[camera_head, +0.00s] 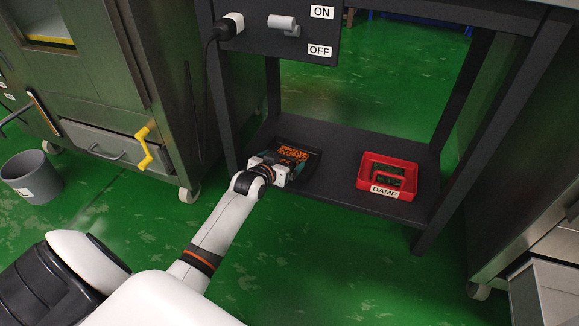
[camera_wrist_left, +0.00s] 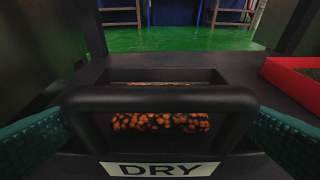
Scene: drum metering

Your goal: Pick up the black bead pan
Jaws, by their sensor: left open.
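The black bead pan (camera_wrist_left: 163,75) stands on the low dark shelf and holds orange beads (camera_wrist_left: 155,122). A black handle (camera_wrist_left: 160,98) crosses its near side above a white DRY label (camera_wrist_left: 160,169). In the head view the pan (camera_head: 309,172) is partly hidden by my left gripper (camera_head: 285,160). In the left wrist view my left gripper's teal fingers stand open on either side of the handle, one at each edge of the picture. I cannot tell whether they touch the handle. My right gripper is not in view.
A red tray (camera_head: 404,170) labelled DAMP, with dark green contents, sits to the right on the same shelf (camera_head: 340,152). Dark table legs frame the shelf. A switch box (camera_head: 282,30) is above. A metal cabinet (camera_head: 100,80) and a grey bin (camera_head: 32,178) are at left.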

